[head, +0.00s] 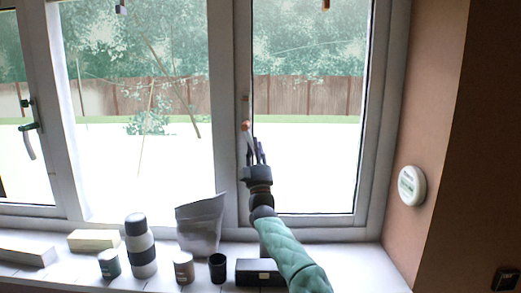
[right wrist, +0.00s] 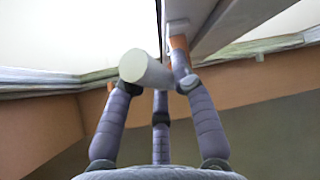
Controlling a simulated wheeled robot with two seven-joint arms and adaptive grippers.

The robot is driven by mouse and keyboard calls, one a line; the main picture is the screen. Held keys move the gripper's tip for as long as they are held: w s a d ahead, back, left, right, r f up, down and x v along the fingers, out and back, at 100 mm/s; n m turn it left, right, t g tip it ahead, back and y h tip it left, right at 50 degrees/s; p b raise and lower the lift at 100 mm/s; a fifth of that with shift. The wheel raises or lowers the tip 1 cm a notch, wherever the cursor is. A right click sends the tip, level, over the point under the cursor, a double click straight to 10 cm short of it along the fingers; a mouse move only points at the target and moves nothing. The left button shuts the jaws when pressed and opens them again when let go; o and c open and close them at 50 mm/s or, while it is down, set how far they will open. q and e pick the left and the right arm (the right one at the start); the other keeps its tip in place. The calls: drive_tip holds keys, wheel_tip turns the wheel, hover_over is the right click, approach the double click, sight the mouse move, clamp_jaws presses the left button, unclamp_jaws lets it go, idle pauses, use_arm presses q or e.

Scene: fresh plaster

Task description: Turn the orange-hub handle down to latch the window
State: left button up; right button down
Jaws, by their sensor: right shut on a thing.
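The orange-hub handle (head: 246,126) is on the upright frame post between the middle and right panes. Its pale lever runs from the hub toward my right gripper, and the gripper partly hides it. My right gripper (head: 257,155) is in front of the post, just below and right of the hub, shut on the handle. In the right wrist view the handle's pale round end (right wrist: 145,68) shows between the gripper's purple fingers (right wrist: 157,95). The right window sash (head: 304,217) looks closed. My left gripper is not in view.
The sill holds a silver pouch (head: 201,225), a banded flask (head: 140,245), a dark cup (head: 217,268), a black box (head: 258,271) and several other items. Another handle (head: 30,135) is on the left window. A round white device (head: 411,186) is on the right wall.

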drive_tip(key=shift+w+a+f+m+h+p, duration=0.15)
drive_tip(key=shift+a+m+h+p, duration=0.35)
drive_tip(key=shift+m+h+p, duration=0.95)
drive_tip(key=shift+s+a+f+m+h+p, duration=0.2)
drive_tip(key=shift+a+m+h+p, duration=0.5)
drive_tip(key=shift+m+h, duration=1.35)
drive_tip(key=shift+w+a+f+m+h+p, duration=0.15)
drive_tip(key=shift+a+f+m+h+p, duration=0.15)
drive_tip(key=shift+m+h+p, duration=1.15)
drive_tip(key=shift+m, duration=0.35)
drive_tip(key=c, duration=1)
unclamp_jaws()
drive_tip(key=shift+a+r, duration=0.1)
drive_tip(key=shift+r, duration=0.1)
drive_tip(key=shift+v, duration=6.05)
